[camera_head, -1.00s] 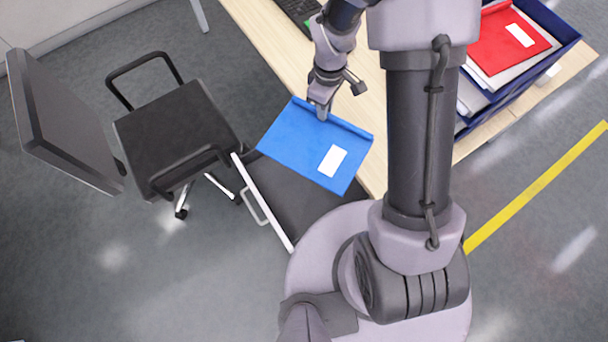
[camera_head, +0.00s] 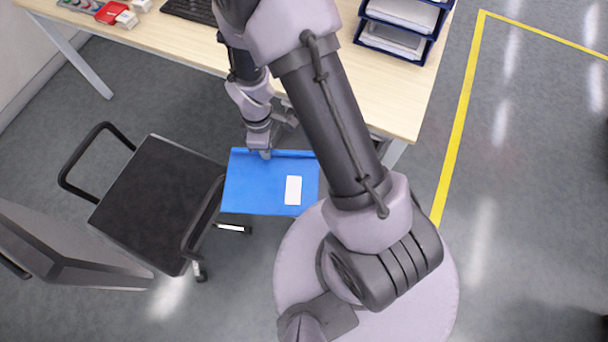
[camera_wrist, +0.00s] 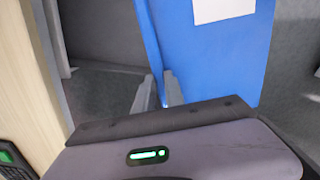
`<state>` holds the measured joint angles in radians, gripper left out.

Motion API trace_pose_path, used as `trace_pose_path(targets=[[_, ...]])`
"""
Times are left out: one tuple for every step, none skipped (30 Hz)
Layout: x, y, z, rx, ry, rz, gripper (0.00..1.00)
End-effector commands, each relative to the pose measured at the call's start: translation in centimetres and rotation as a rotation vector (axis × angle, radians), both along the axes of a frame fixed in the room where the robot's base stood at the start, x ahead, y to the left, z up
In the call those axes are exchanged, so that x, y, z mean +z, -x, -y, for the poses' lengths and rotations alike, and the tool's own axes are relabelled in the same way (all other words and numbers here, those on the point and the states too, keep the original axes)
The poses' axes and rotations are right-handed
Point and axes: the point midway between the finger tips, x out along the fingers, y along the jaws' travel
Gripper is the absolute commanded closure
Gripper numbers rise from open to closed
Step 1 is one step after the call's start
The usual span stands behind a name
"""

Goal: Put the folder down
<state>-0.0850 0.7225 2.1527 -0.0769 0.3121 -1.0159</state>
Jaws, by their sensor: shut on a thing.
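A blue folder (camera_head: 256,185) with a white label hangs in front of the desk's near edge. My gripper (camera_head: 265,155) is shut on the folder's edge nearest the desk. In the wrist view the blue folder (camera_wrist: 215,50) passes by the two fingertips of my gripper (camera_wrist: 160,92), label at the top. Nothing is seen supporting the folder from below; what lies directly under it is hidden.
The wooden desk (camera_head: 405,100) lies behind the folder. It carries a keyboard (camera_head: 190,10), small red and white boxes (camera_head: 112,12) and blue stacked trays (camera_head: 395,45) with papers. A black office chair (camera_head: 155,200) stands close on the left. Grey floor with a yellow line (camera_head: 462,110) is free at right.

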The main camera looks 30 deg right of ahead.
Motion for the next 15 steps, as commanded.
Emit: trace_pose_path(targets=[[-2.6, 1.1, -0.4, 0.152, -0.001, -0.012, 1.00], [-3.9, 1.7, -0.7, 0.258, -0.001, -0.012, 1.00], [-5.6, 2.4, -1.0, 0.398, -0.002, -0.012, 1.00], [-6.8, 3.1, -1.2, 0.498, -0.003, -0.013, 1.00], [-8.0, 3.7, -1.4, 0.595, -0.004, -0.014, 1.00], [-9.3, 4.5, -1.6, 0.718, -0.004, -0.012, 1.00], [-10.2, 5.0, -1.8, 0.801, -0.004, -0.012, 1.00], [-11.1, 5.6, -1.9, 0.879, -0.005, -0.013, 1.00], [-12.0, 6.3, -2.0, 0.971, -0.005, -0.012, 1.00], [-12.6, 6.7, -2.1, 1.031, -0.005, -0.011, 1.00], [-13.1, 7.0, -2.1, 1.080, -0.005, -0.010, 1.00], [-13.5, 7.4, -2.2, 1.135, -0.004, -0.009, 1.00], [-13.8, 7.5, -2.1, 1.166, -0.003, -0.008, 1.00], [-14.0, 7.5, -2.0, 1.188, -0.002, -0.006, 1.00], [-14.2, 7.2, -1.6, 1.206, -0.002, -0.004, 1.00]])
